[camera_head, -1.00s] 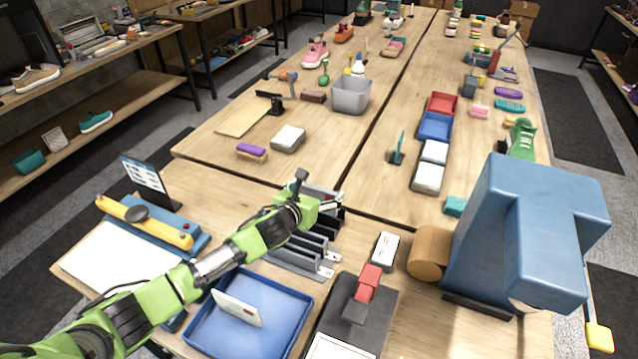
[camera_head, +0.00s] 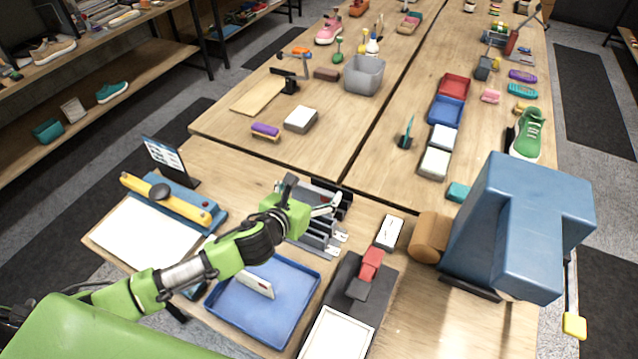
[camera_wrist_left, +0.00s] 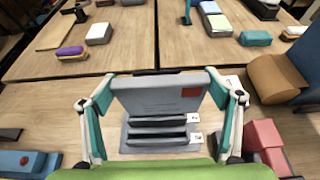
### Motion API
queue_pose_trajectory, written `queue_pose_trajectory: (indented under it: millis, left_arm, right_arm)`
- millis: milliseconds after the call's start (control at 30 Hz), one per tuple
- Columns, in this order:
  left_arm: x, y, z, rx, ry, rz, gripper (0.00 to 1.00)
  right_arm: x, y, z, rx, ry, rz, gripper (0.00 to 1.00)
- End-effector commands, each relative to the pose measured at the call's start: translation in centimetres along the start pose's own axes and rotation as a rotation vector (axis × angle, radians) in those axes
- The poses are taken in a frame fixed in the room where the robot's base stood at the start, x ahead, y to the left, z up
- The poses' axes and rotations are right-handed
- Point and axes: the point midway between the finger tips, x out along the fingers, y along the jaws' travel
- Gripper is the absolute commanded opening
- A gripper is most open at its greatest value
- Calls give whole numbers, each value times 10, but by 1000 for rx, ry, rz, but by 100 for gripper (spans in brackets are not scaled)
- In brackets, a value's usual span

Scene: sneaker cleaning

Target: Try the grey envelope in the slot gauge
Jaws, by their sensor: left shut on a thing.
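The grey envelope (camera_wrist_left: 160,98) with a red stamp stands upright in the left wrist view. My left gripper (camera_wrist_left: 160,80) is shut on it, one finger at each side edge. I cannot tell whether the envelope's lower edge is inside a slot. My right gripper is not in view.
A stamp with a red handle (camera_head: 370,264) and a large blue machine (camera_head: 520,225) stand to the right. A yellow-armed device (camera_head: 170,198) is at left.

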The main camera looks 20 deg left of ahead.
Motion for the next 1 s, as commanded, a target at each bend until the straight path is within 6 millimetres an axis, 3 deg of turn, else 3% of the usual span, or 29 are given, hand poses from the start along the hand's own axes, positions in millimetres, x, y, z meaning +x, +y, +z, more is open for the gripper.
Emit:
queue_pose_trajectory:
  millis: [133, 300, 667, 1000]
  left_arm:
    - [-18, 12, -5, -2, 11, 0, 58]
    - [-24, 18, -7, 2, 12, -1, 58]
    - [-13, 18, -31, 2, 13, 0, 58]
    - [-1, 17, -59, 2, 12, -1, 58]
  right_arm:
    - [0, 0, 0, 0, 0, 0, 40]
    - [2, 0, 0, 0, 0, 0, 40]
    - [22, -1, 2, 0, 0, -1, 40]
    - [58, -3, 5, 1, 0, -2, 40]
